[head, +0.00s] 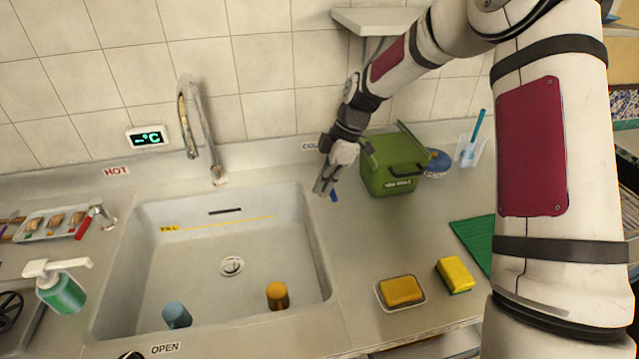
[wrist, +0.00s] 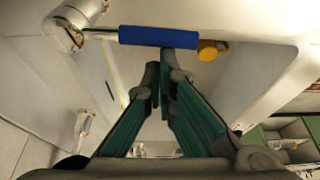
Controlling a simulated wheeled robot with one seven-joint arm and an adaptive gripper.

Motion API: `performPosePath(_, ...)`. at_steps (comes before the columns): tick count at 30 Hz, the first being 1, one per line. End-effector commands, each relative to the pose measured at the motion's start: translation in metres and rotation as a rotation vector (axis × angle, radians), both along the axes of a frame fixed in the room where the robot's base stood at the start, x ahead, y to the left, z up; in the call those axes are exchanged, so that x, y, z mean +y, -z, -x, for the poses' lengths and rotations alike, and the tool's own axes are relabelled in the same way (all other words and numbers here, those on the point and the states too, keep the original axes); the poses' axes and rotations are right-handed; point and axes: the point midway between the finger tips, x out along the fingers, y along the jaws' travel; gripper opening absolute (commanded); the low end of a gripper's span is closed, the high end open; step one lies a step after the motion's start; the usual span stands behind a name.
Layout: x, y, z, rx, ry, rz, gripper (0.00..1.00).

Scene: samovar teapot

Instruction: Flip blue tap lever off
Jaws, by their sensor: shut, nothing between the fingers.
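The blue tap lever (wrist: 158,36) lies across the upper part of the wrist view, joined by a thin metal stem to a metal tap body (wrist: 78,20). In the head view only a small part of the blue lever (head: 334,196) shows beside my fingers. My gripper (head: 322,188) is at the sink's right rim and hides the tap body there. In the wrist view my gripper's fingertips (wrist: 160,68) are together and empty, close to the lever's lower edge in the picture. I cannot tell whether they touch it.
The sink (head: 215,240) holds a blue cup (head: 176,314) and an orange cup (head: 277,295). A curved faucet (head: 200,130) stands behind it. A red-levered tap (head: 90,220) is at left. A green box (head: 388,175) stands right of my gripper. Sponges (head: 400,291) lie nearer the front.

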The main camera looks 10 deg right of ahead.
Motion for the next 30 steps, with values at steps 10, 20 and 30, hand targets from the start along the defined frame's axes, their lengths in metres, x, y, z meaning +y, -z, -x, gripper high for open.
performPosePath(10, -0.001, 0.000, 0.001, 0.001, -0.017, 0.000, 0.00)
performPosePath(20, -0.003, -0.005, 0.000, 0.000, -0.016, 0.000, 0.00)
performPosePath(30, -0.021, -0.053, -0.001, -0.002, -0.014, 0.000, 0.00)
